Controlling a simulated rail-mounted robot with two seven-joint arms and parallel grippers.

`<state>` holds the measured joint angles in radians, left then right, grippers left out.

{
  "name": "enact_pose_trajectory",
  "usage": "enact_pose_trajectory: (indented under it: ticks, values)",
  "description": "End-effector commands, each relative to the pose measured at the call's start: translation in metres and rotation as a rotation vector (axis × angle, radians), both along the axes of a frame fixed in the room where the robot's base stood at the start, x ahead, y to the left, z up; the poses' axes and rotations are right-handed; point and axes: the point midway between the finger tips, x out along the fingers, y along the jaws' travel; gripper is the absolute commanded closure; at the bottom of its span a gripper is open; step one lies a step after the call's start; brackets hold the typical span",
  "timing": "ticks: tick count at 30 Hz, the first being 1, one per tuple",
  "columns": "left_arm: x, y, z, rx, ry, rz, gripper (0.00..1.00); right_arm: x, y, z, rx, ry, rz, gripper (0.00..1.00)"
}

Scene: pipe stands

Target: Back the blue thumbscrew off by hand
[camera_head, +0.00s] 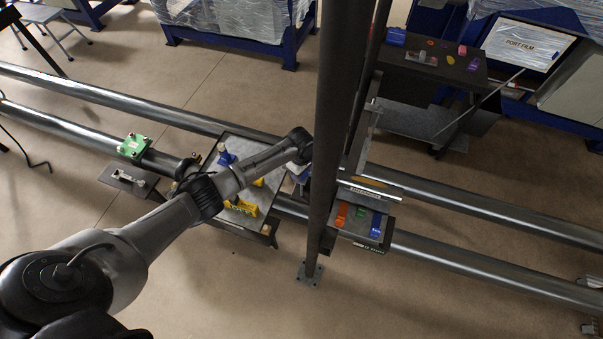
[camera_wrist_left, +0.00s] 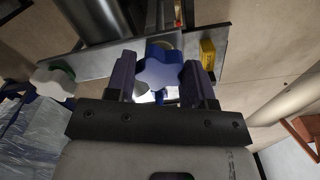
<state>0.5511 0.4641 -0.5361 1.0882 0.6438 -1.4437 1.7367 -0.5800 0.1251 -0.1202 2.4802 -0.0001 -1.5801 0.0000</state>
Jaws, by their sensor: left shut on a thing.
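In the left wrist view, the blue thumbscrew (camera_wrist_left: 158,72) is a star-shaped knob at the end of a grey metal plate (camera_wrist_left: 105,65). My left gripper (camera_wrist_left: 162,82) is shut on it, with one dark finger on each side of the knob. The screw's shank is hidden behind the knob. In the head view, my left arm reaches in from the left to the dark upright post, and my left gripper (camera_head: 300,172) is partly hidden there. I cannot make out the thumbscrew in that view. My right gripper is not in view.
A white star knob (camera_wrist_left: 52,84) and a yellow block (camera_wrist_left: 208,53) are near the plate. In the head view, a dark upright post (camera_head: 335,130) stands beside the gripper. A bench (camera_head: 225,218) with blue and yellow parts lies under the arm. Long steel pipes (camera_head: 480,262) cross the floor.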

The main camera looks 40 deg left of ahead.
Motion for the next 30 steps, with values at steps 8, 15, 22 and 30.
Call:
enact_pose_trajectory:
  ticks: [8,15,22,30]
  values:
    - [0.0,0.0,0.0,0.0,0.0,0.032,0.33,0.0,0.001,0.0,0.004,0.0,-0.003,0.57]
    - [0.0,0.0,0.002,0.0,-0.001,0.03,0.33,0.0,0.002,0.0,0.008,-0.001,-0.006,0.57]
    - [0.001,0.0,0.025,0.0,-0.003,0.029,0.33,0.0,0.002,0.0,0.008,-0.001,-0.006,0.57]
    - [0.0,0.0,0.052,-0.001,-0.002,0.028,0.33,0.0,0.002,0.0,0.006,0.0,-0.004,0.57]
